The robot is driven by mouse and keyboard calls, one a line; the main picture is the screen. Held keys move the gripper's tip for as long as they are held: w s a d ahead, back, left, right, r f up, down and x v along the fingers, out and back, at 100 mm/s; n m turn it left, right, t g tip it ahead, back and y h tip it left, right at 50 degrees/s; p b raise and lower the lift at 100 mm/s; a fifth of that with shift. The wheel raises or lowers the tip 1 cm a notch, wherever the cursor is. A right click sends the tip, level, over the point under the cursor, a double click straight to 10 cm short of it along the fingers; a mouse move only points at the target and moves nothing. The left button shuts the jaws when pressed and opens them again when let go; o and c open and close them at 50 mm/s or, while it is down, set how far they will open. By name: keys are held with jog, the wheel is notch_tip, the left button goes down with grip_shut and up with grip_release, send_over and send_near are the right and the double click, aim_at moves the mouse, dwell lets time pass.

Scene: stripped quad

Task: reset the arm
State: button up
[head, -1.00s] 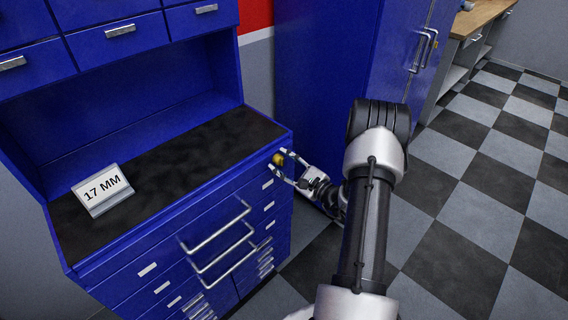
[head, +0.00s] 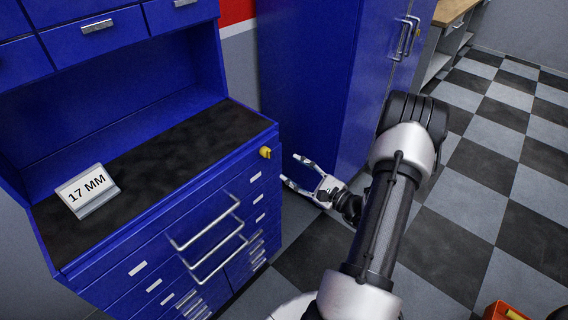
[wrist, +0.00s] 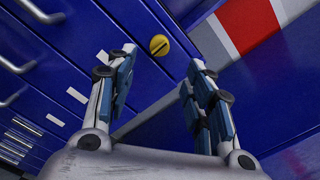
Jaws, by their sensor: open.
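My gripper (head: 291,171) is open and empty in the head view, to the right of the blue drawer cabinet and apart from it. In the wrist view my gripper (wrist: 160,75) shows its two fingers spread, with nothing between them. A yellow knob (head: 265,153) sits on the cabinet's front near the upper right corner. In the wrist view the yellow knob (wrist: 159,45) shows a dark slot and appears beyond the fingertips, not touched. My arm reaches from the bottom of the head view up, then bends back left to the gripper.
The blue drawer cabinet (head: 160,228) has long metal handles and a dark top (head: 165,150) with a "17 MM" sign (head: 87,190). A tall blue cabinet (head: 310,80) stands behind my gripper. Checkered floor (head: 460,215) lies open at right. An orange bin (head: 503,311) shows at bottom right.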

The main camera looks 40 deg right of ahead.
jog(key=shift+s, duration=0.75)
jog(key=w+a+r+n+g+y+p, duration=0.1)
jog(key=a+r+n+g+y, duration=0.2)
jog(key=a+r+n, duration=0.35)
jog(key=w+a+r+n+g+y, duration=0.1)
jog(key=a+r+n+g+y, duration=0.25)
jog(key=a, duration=0.65)
jog(key=w+a+r+n+g+y+p, duration=0.1)
jog(key=a+r+n+g+y, duration=0.25)
jog(key=a+r+n, duration=0.35)
jog(key=s+a+r+n+g+h+p, duration=0.1)
jog(key=s+a+r+n+g+h, duration=0.4)
jog(key=s+a, duration=0.4)
jog(key=s+f+n+t+h+b, duration=0.1)
jog(key=s+f+n+h+b, duration=0.1)
jog(key=s+n+h, duration=0.4)
jog(key=s+b, duration=0.1)
jog(key=s, duration=0.2)
jog(key=shift+d+t, duration=0.2)
jog(key=shift+t, duration=0.2)
